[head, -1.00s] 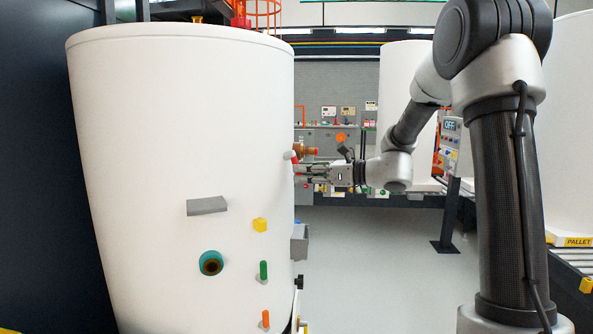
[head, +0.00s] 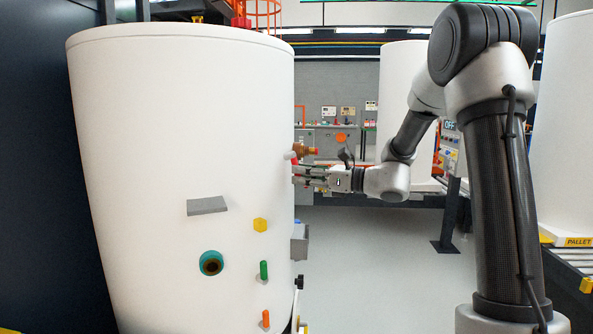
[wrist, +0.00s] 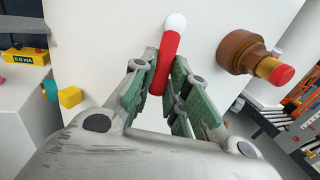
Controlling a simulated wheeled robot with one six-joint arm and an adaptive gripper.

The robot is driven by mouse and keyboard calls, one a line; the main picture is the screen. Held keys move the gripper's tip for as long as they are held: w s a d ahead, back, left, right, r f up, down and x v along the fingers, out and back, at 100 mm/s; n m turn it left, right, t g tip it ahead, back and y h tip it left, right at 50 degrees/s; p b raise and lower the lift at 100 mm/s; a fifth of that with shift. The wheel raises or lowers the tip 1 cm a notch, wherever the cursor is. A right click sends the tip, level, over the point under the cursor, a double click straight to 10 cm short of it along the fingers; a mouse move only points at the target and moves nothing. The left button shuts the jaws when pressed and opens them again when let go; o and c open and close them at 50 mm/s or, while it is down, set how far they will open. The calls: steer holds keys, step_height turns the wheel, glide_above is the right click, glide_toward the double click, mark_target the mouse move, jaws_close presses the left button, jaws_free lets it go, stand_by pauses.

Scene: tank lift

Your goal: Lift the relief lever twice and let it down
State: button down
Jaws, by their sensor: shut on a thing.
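The relief lever (wrist: 166,62) is a red handle with a white ball at its far end, in the upper middle of the wrist view. My gripper (wrist: 160,82) is shut on it, with a green-padded finger on each side. In the head view my gripper (head: 302,173) reaches from the right to the right side of the white tank (head: 180,120). Only a little red of the lever shows there. A brass fitting with a red cap (wrist: 255,60) sits right of the lever, apart from my fingers.
A yellow knob (head: 260,225), a teal-ringed port (head: 211,263), a grey ledge (head: 207,206) and green and orange handles stick out of the tank's front. A control post (head: 448,190) stands at right. Grey floor between is clear.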

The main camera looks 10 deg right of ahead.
steer(key=shift+s+a+f, duration=0.1)
steer(key=shift+a+f, duration=0.05)
steer(key=shift+w+a+f+t+y, duration=0.2)
steer(key=shift+a+f+t+y, duration=0.15)
steer(key=shift+y, duration=0.45)
steer(key=c, duration=1.3)
jaws_free()
steer(key=shift+r, duration=0.1)
steer(key=shift+d, duration=0.15)
